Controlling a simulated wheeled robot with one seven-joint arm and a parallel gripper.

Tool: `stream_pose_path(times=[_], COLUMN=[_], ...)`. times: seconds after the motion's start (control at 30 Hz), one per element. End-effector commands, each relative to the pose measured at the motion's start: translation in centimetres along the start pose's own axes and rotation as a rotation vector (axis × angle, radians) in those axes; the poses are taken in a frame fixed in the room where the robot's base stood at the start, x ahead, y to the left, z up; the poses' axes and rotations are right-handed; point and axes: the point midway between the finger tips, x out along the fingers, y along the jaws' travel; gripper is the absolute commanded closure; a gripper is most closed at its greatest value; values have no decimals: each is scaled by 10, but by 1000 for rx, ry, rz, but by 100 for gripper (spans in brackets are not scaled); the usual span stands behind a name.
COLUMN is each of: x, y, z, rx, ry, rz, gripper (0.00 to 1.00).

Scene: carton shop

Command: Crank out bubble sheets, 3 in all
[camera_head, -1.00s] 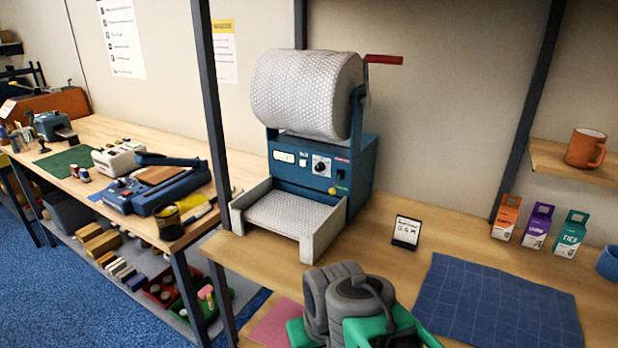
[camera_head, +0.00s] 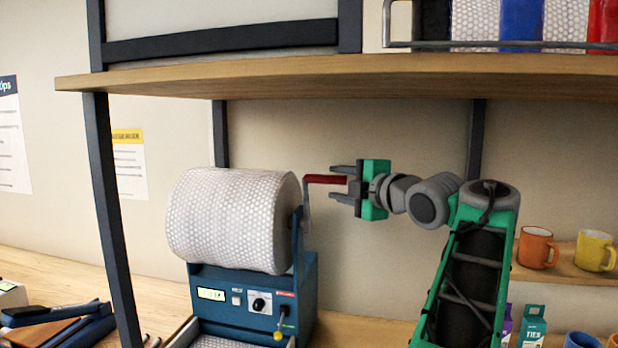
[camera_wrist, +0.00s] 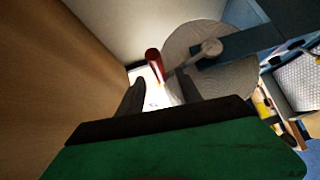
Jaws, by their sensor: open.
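The bubble-wrap roll (camera_head: 232,218) sits on the blue crank dispenser (camera_head: 252,296), which has a small lit display, a dark knob and a yellow-tipped lever on its front. The red crank handle (camera_head: 326,179) points right from the crank arm at the roll's right end. My gripper (camera_head: 341,184) is open, with its two fingers reaching left, one above and one below the handle's end in the head view. In the wrist view the red handle (camera_wrist: 154,65) shows beyond the fingertips, and the roll's end (camera_wrist: 212,60) is behind it. Contact with the handle cannot be told.
A wooden shelf (camera_head: 330,78) runs above my arm, with a rack of rolls on it. A dark post (camera_head: 114,220) stands left of the dispenser. Orange (camera_head: 537,247) and yellow (camera_head: 597,250) mugs sit on a small shelf at right.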

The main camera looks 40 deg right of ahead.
Motion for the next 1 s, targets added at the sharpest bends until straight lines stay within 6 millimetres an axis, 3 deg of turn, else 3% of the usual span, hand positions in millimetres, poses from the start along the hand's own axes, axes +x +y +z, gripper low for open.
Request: stream_pose_path(times=[0.5, 0.77, 1.0], x=[72, 76, 76], y=[1, -1, -1], z=[6, 5, 4], rx=[7, 5, 6], ry=[-10, -10, -8], rz=[-2, -2, -2], gripper=[59, 59, 77])
